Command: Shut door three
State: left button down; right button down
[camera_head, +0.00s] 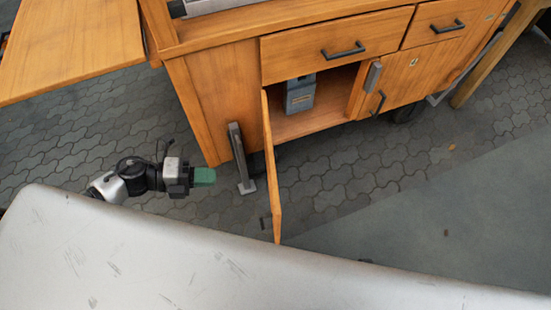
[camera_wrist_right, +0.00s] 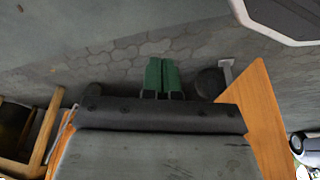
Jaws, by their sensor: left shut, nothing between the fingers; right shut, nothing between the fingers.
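The open cabinet door (camera_head: 269,165), which I take to be door three, is seen nearly edge-on in the head view. It swings out from the left side of the cabinet opening toward me, and its number is not visible. My left gripper (camera_head: 204,176) has green fingertips and is to the left of the door, apart from it, by a grey metal leg. It is shut and empty. My right gripper (camera_wrist_right: 162,75) shows only in the right wrist view, with its green fingers together and empty. An orange wooden panel is at the right there; I cannot tell whether it is this door.
The wooden cabinet (camera_head: 215,90) has drawers above and a closed door (camera_head: 405,82) to the right. A grey box (camera_head: 300,94) stands inside the opening. A metal leg (camera_head: 240,155) stands at the cabinet's left. A wooden leaf (camera_head: 75,45) juts out at upper left. Paved floor lies around.

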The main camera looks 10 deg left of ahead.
pick_arm(q)
jog(key=x, duration=1.3)
jog(key=shift+w+a+y, duration=0.15)
jog(key=shift+w+y, duration=0.05)
jog(key=shift+y, duration=0.2)
pick_arm(e)
jog(key=shift+s+d+f+g, duration=0.1)
jog(key=shift+s+d+g, duration=0.2)
jog(key=shift+s, duration=0.25)
jog(key=shift+s+d+f+g, duration=0.15)
jog(key=shift+s+g, duration=0.15)
jog(key=shift+s, duration=0.2)
pick_arm(q)
jog(key=shift+f, duration=0.1)
pick_arm(e)
jog(key=shift+r, duration=0.1)
